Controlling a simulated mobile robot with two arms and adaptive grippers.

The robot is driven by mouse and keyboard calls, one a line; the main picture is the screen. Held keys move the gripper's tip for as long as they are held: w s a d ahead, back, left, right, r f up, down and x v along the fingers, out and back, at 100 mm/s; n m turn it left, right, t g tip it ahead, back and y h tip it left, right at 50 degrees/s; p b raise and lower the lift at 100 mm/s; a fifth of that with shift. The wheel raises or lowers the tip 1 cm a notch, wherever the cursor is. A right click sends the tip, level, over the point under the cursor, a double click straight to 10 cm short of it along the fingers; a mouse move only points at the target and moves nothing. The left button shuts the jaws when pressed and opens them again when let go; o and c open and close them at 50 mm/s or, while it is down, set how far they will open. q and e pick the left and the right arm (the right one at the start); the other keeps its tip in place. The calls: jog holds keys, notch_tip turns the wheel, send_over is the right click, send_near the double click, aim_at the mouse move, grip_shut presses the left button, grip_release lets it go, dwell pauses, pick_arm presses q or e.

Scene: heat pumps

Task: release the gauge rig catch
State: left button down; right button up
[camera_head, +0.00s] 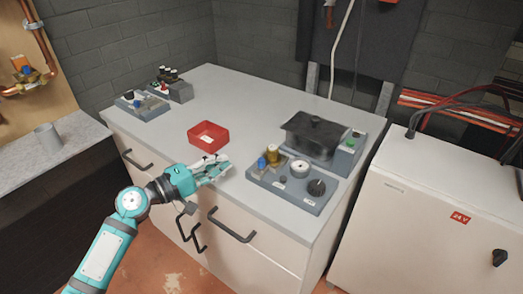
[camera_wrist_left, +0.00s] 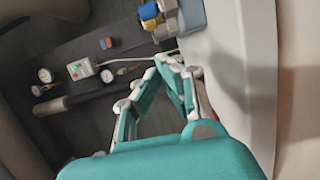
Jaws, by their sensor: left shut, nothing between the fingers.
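My left gripper (camera_head: 224,166) is shut and empty over the front edge of the grey worktop, between the red tray and the front-right control panel. Its fingers also show in the left wrist view (camera_wrist_left: 174,66). The left wrist view shows round white-faced gauges (camera_wrist_left: 45,76) on a dark surface, beside a dark cylinder and a small grey box (camera_wrist_left: 83,68) with green and red buttons. These may belong to the gauge rig. They are apart from the fingers. I cannot make out a catch. My right gripper is in neither view.
The red tray (camera_head: 208,136) sits behind my left gripper. A grey panel (camera_head: 311,206) with blue, brass, white and black knobs stands to its right, before a dark-covered unit (camera_head: 316,132). Drawer handles (camera_head: 232,228) protrude below. The worktop's middle is clear.

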aim_at(264, 162)
pick_arm(q)
jog(key=shift+w+d, duration=0.15)
jog(key=shift+w, duration=0.15)
jog(key=shift+s+r, duration=0.2)
jog(key=shift+w, duration=0.1)
jog(key=p+x, duration=0.1)
jog(key=x, duration=0.9)
jog(key=shift+r+p, duration=0.1)
jog(key=shift+p, duration=0.3)
jog(key=s+p, duration=0.1)
jog(key=s, duration=0.2)
jog(key=shift+s+p, duration=0.3)
jog(key=shift+s, duration=0.3)
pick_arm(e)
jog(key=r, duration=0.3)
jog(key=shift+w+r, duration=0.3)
